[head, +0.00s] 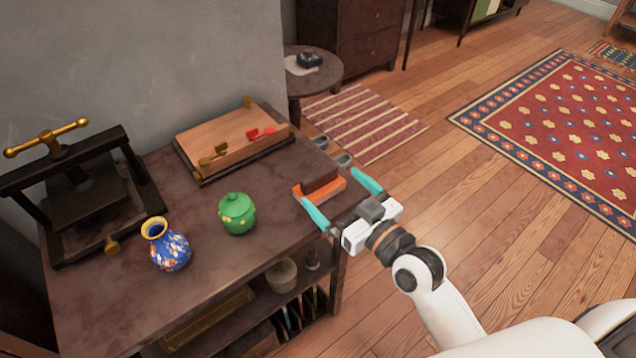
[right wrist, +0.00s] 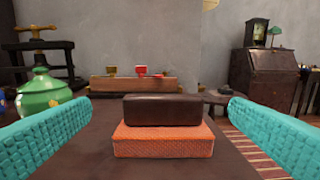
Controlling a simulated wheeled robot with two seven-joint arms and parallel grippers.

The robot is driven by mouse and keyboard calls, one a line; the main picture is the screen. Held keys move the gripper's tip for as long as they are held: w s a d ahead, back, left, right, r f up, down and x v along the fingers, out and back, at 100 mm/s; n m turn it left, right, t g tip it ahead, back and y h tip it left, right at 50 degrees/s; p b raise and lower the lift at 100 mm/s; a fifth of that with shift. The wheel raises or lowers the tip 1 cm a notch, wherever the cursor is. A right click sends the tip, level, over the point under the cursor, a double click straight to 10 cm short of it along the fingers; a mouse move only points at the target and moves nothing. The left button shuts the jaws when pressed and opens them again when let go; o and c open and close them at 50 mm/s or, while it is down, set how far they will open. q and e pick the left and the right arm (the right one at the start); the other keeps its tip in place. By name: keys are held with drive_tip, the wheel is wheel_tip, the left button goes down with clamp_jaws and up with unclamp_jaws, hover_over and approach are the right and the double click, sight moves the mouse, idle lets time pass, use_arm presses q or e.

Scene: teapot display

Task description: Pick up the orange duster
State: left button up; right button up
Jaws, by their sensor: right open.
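The orange duster (head: 328,191) lies at the right end of the dark table, with a dark brown block-shaped back on an orange base. In the right wrist view the duster (right wrist: 163,139) sits straight ahead, centred between the fingers. My right gripper (head: 341,198) is open, its two teal fingers reaching out on either side of the duster. In the right wrist view a gap shows between each finger and the duster, so neither touches it. My left gripper is not in view.
A green lidded pot (head: 237,213) and a blue floral vase (head: 166,245) stand left of the duster. A wooden board (head: 232,143) with small red and brass items lies behind. A dark press (head: 78,190) stands at far left. The table's right edge is close to the duster.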

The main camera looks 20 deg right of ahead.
sight(320, 173)
drive_tip(key=x, duration=0.5)
drive_tip(key=shift+w+d, duration=0.1)
drive_tip(key=shift+w, duration=0.5)
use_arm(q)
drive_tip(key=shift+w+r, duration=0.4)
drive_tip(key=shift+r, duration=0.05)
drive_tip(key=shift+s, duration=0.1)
use_arm(e)
drive_tip(key=shift+c, duration=0.3)
drive_tip(key=c, duration=1)
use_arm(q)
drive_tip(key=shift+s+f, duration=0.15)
use_arm(e)
drive_tip(key=shift+o, duration=0.2)
drive_tip(key=shift+r, duration=0.15)
